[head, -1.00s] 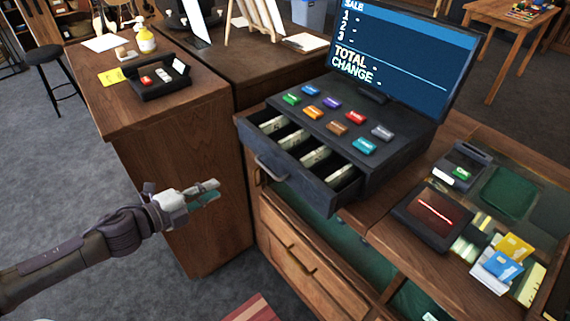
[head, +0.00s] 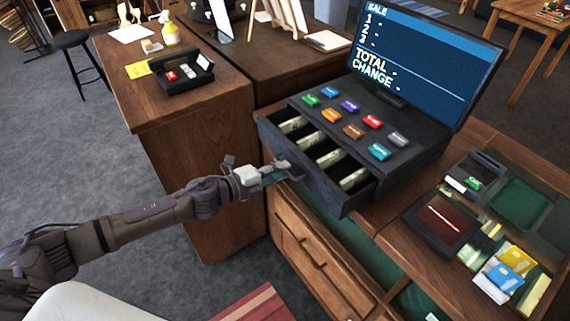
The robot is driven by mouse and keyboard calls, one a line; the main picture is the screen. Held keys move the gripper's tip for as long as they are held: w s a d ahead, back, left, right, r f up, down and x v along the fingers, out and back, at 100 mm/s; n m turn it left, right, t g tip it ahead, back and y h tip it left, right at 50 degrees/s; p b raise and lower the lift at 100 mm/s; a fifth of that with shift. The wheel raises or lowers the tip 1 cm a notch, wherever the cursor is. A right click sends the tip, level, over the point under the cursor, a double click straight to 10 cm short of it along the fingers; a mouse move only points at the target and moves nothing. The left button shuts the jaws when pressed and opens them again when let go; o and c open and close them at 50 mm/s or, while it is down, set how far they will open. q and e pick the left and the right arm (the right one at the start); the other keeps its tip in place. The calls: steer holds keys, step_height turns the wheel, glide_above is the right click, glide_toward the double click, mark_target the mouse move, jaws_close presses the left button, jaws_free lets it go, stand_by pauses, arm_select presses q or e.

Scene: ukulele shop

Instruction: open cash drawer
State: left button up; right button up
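The cash drawer (head: 318,178) stands pulled out from the dark register (head: 408,150), its compartments with banknotes exposed. My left gripper (head: 278,171) is at the drawer's front face, over the spot where the handle is. The handle is mostly hidden behind the fingers. I cannot tell whether the fingers touch or enclose it. My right gripper is not in view.
The register has several coloured keys and a screen (head: 425,60) above it. A card reader (head: 440,219) and cards (head: 511,258) lie on the counter at right. A wooden counter (head: 195,150) with a black tray (head: 183,80) stands at left. Wooden drawers (head: 310,262) are below the register.

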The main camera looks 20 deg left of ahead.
arm_select(q)
steer(key=shift+x, duration=0.85)
steer(key=shift+c, duration=0.4)
jaws_close()
